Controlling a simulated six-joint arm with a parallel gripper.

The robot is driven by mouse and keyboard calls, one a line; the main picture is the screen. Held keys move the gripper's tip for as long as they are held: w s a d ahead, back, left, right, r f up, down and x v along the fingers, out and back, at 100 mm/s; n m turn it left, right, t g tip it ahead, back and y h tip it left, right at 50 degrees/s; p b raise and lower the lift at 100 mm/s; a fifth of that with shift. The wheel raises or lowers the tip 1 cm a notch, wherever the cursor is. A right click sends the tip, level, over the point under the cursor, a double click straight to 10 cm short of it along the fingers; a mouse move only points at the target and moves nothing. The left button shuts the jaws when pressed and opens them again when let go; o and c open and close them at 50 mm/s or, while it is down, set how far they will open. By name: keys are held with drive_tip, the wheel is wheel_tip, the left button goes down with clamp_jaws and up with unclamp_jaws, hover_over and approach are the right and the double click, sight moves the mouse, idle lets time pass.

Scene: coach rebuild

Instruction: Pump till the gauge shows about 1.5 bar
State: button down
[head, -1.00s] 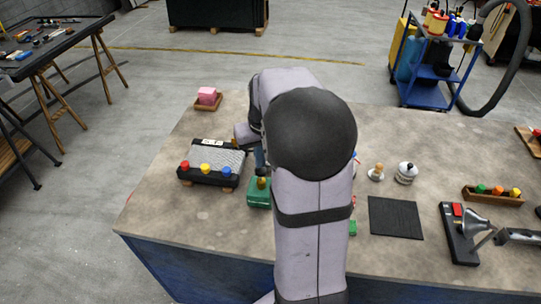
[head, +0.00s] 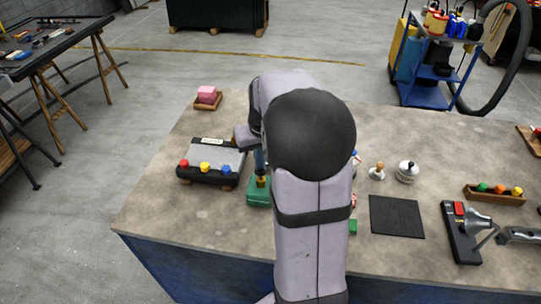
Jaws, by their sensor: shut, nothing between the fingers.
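A green box-like unit (head: 257,194) stands on the bench left of my arm, with a small brass-coloured part (head: 261,181) on top; it looks like the pump. My gripper (head: 260,166) is seen only in part, as a narrow bluish shape directly above the brass part. It is shut with nothing held. I cannot tell whether it touches the brass part. No gauge dial can be read; my arm covers the bench to the right of the green unit.
A black device with red, yellow and blue knobs (head: 206,167) stands left. The bench's front left is clear.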

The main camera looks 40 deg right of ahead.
drive_tip(key=shift+s+f+b, duration=0.1)
drive_tip(key=shift+f+b, duration=0.5)
drive_tip(key=shift+f, duration=0.6)
drive_tip(key=shift+r, duration=0.1)
drive_tip(key=shift+r+p, duration=0.75)
drive_tip(key=shift+p, duration=0.05)
drive_tip(key=shift+r, duration=0.2)
drive_tip(key=shift+p+v, duration=0.9)
drive_tip(key=shift+p, duration=0.05)
drive_tip(key=shift+w+r, duration=0.1)
drive_tip(key=shift+w, duration=0.2)
drive_tip(key=w+p+v, duration=0.1)
drive_tip(key=p+v, duration=0.5)
drive_tip(key=shift+d+r, duration=0.2)
drive_tip(key=shift+r, duration=0.35)
